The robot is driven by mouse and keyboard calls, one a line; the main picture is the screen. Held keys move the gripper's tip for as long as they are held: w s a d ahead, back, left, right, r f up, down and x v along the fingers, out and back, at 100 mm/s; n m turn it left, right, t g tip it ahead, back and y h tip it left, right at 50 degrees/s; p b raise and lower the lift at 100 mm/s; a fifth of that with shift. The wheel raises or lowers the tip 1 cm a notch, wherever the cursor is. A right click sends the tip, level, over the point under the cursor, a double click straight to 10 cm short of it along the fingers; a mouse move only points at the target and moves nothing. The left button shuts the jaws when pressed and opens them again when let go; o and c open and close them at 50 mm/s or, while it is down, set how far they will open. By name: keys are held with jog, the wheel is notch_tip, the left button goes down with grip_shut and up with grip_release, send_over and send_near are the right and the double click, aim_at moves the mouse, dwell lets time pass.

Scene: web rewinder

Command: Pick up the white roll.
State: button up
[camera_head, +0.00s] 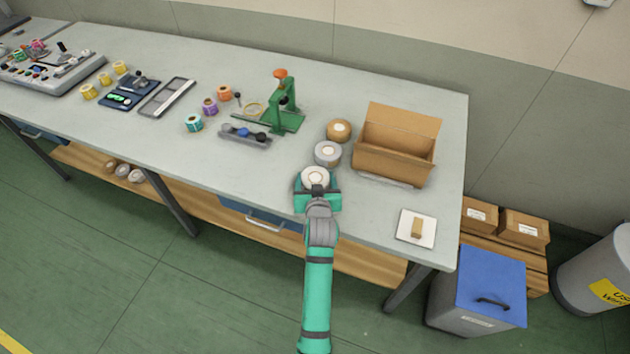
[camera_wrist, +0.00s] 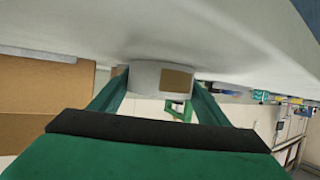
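The white roll (camera_head: 315,177) is at the front edge of the table, right at my gripper (camera_head: 317,188). In the wrist view the white roll (camera_wrist: 146,77) sits between the two fingers of my gripper (camera_wrist: 160,88), with a brown patch on its side. One finger is on each side, close to the roll. I cannot tell whether both fingers press on it. The roll appears to be still against the tabletop. My wrist and palm hide part of its near side.
A grey roll (camera_head: 327,153) and a brown roll (camera_head: 339,130) stand just behind. An open cardboard box (camera_head: 393,160) is to their right. A green stand (camera_head: 288,107) is behind left. A white plate (camera_head: 416,228) with a small tan block lies at front right.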

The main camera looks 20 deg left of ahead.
jog(key=c, duration=0.4)
jog(key=shift+r, duration=0.15)
